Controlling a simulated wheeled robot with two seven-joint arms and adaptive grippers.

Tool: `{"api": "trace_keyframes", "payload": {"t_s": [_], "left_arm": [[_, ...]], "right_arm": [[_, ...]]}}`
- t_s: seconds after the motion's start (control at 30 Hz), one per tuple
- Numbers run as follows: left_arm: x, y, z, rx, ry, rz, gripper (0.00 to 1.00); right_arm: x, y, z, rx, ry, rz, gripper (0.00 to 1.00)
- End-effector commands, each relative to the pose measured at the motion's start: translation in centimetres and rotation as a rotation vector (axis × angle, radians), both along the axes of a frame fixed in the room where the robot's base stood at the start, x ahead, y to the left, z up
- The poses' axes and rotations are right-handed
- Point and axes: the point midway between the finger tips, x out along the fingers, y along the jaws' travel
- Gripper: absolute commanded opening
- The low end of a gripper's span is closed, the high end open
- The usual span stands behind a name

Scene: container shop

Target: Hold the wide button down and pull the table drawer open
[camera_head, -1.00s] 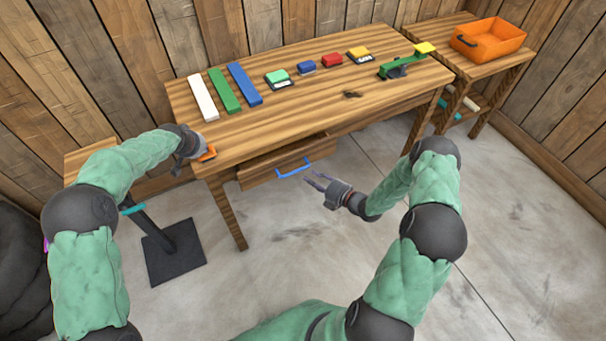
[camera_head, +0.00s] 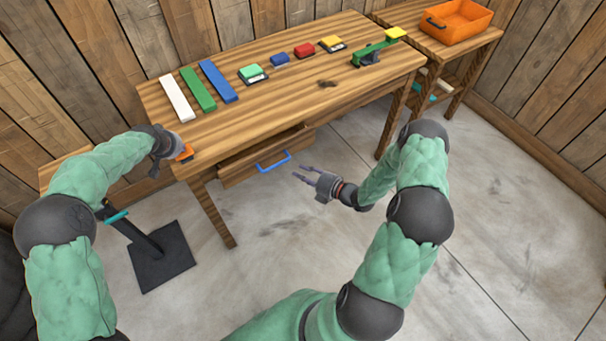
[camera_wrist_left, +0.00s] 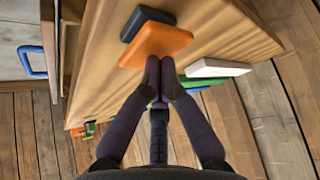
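The wide orange button (camera_head: 183,153) sits on a dark base at the near left corner of the wooden table (camera_head: 300,100). My left gripper (camera_wrist_left: 167,62) is shut, its fingertips together at the edge of the orange button (camera_wrist_left: 157,43) in the left wrist view. They seem to touch it; how far it is pressed I cannot tell. The drawer (camera_head: 238,172) is under the table's front edge, with a blue handle (camera_head: 274,165).
White, green and blue bars, several small coloured blocks and a green lever-like device (camera_head: 374,50) lie farther back on the table. An orange bin (camera_head: 455,20) stands on a side table at right. A black stand (camera_head: 160,258) is on the floor at left. The floor before the drawer is clear.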

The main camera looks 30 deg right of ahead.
Motion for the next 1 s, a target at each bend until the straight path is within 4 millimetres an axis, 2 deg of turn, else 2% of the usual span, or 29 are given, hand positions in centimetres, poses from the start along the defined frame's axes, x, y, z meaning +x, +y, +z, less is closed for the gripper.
{"api": "trace_keyframes", "payload": {"t_s": [0.8,1.0], "left_arm": [[0.0,0.0,5.2,0.000,-0.002,0.000,0.00],[0.0,0.0,5.9,-0.001,-0.002,-0.001,0.00]], "right_arm": [[0.0,0.0,2.8,0.000,0.000,0.000,0.32],[0.0,0.0,3.2,0.000,0.000,0.000,0.32]]}}
